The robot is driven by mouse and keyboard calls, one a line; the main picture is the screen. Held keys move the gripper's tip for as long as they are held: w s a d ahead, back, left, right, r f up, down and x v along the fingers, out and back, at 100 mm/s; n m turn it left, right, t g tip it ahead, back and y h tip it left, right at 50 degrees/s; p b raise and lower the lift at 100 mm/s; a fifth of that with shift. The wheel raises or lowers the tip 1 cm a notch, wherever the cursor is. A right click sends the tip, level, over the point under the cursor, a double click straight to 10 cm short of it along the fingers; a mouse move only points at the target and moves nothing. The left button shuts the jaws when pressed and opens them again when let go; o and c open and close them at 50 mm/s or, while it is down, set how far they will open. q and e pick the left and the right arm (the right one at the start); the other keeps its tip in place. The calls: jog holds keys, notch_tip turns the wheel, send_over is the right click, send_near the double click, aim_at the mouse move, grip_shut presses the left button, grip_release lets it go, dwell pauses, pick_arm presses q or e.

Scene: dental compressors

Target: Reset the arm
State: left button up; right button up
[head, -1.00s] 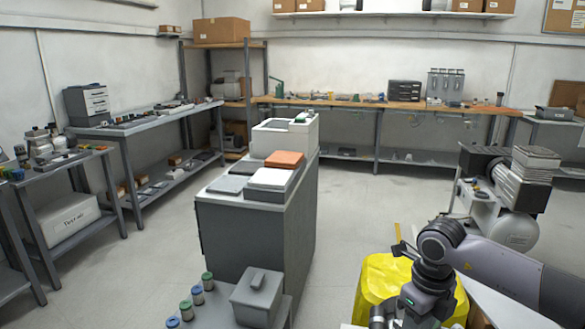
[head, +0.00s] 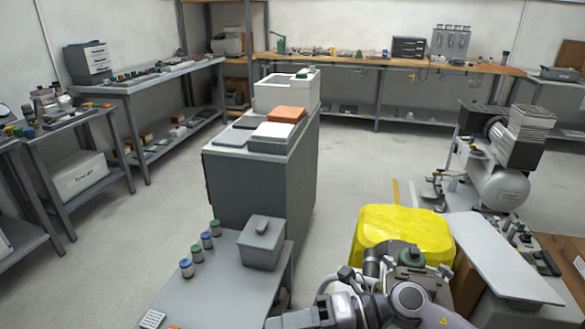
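One of my arms (head: 405,300) shows at the bottom centre and right of the head view, folded, with grey links and dark joints. Its dark end parts (head: 400,262) are in front of a yellow bin (head: 402,228) and hide its lower part. I cannot make out two fingertips there, so whether the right gripper is open or shut is unclear. No object is seen held. My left gripper is not in view.
A grey bench (head: 215,285) with a lidded grey box (head: 261,242) and several small jars stands close at the lower left. A grey cabinet (head: 262,180) stands behind it. A compressor (head: 500,185) and a pale panel (head: 500,255) are at right. Floor (head: 355,165) is clear mid-room.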

jog(key=w+d+m+t+h, duration=0.1)
jog(key=d+m+t, duration=0.2)
jog(key=m+t, duration=0.35)
jog(key=w+d+m+t+h+p, duration=0.1)
jog(key=d+m+t, duration=0.1)
jog(key=m+t, duration=0.45)
jog(key=w+d+m+t+h, duration=0.1)
jog(key=d+m+t, duration=0.25)
jog(key=m, duration=0.55)
jog(key=s+d+f+m+g+h, duration=0.2)
jog(key=s+d+f+m+h, duration=0.3)
jog(key=s+d+f+m, duration=0.1)
jog(key=s+d+f+m+g+h+p, duration=0.1)
jog(key=s+d+f+m+h, duration=0.4)
jog(key=f, duration=0.6)
jog(key=s+d+m+g, duration=0.1)
jog(key=s+m, duration=0.1)
jog(key=m, duration=0.1)
jog(key=shift+s+d+f+g, duration=0.15)
jog(key=shift+d+f+g, duration=0.05)
jog(key=shift+d+g, duration=0.15)
